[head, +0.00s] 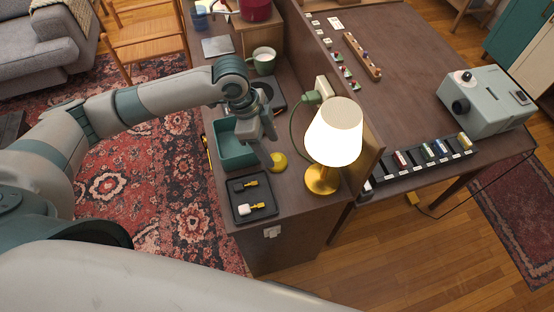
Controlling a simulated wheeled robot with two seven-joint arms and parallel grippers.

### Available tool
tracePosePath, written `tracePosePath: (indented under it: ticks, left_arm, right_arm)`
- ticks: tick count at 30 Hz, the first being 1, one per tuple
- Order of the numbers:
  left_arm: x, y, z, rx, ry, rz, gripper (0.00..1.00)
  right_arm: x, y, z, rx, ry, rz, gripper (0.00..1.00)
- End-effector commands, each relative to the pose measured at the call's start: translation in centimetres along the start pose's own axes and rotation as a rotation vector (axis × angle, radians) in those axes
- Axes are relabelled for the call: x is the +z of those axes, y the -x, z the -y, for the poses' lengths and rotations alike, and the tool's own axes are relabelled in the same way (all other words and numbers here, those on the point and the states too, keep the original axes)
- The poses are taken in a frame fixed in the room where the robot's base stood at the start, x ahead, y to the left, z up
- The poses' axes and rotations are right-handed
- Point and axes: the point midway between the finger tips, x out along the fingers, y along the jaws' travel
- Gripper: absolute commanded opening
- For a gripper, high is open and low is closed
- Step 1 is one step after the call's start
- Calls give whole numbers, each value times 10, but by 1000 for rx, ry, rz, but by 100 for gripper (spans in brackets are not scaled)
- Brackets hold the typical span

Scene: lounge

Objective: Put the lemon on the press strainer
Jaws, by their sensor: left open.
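The yellow lemon (281,161) lies on the dark wooden counter, between the teal bin and the lamp. It is partly covered by a finger of my left gripper (268,150). My left gripper comes down from above, open, with its fingertips close to the lemon; whether they touch it I cannot tell. A dark round appliance (277,96) stands on the counter behind the gripper, mostly hidden by my wrist; I cannot tell whether it is the press with the strainer. My right gripper is not in view.
A teal bin (222,131) stands left of the lemon. A black tray (237,215) with small yellow-handled tools is in front. A lit lamp (333,135) with a gold base stands close on the right. A raised ledge borders the right table.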

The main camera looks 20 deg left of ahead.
Motion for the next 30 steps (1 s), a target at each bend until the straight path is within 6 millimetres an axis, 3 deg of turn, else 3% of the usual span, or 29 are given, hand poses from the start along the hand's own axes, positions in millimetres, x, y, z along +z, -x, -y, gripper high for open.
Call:
tracePosePath:
  ticks: [7,12,28,30]
  left_arm:
    - [1,-25,-4,4,1,1,56]
    - [1,-44,-3,2,0,1,56]
    - [2,-48,-2,0,-1,0,56]
    - [2,-48,-2,0,-1,0,39]
  right_arm:
    - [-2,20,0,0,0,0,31]
    - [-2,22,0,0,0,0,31]
    - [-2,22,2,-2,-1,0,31]
    - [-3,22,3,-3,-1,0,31]
